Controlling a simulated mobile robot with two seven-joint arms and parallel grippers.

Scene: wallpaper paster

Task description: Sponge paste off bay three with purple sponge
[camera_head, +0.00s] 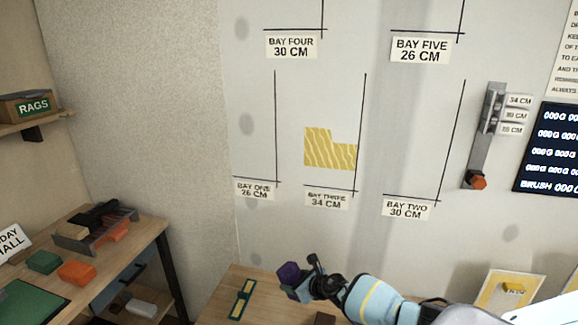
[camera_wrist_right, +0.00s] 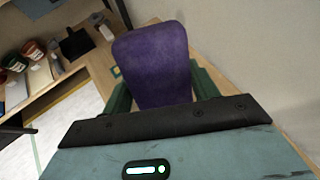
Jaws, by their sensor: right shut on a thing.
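The purple sponge (camera_head: 289,274) is held in my right gripper (camera_head: 305,283), in front of the wall and above the near table. In the right wrist view the sponge (camera_wrist_right: 152,62) stands out between the two green fingers of the gripper (camera_wrist_right: 160,92), which is shut on it. Bay three is marked by a label (camera_head: 327,198) reading 34 CM on the wall. A yellow striped paste patch (camera_head: 329,150) with a stepped upper right edge lies above that label, left of a black vertical line. The sponge is below the patch and apart from the wall. My left gripper is not in view.
A side bench (camera_head: 150,232) at the left holds a green block (camera_head: 43,262) and an orange block (camera_head: 77,272). A gauge with an orange knob (camera_head: 478,183) hangs on the wall at right.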

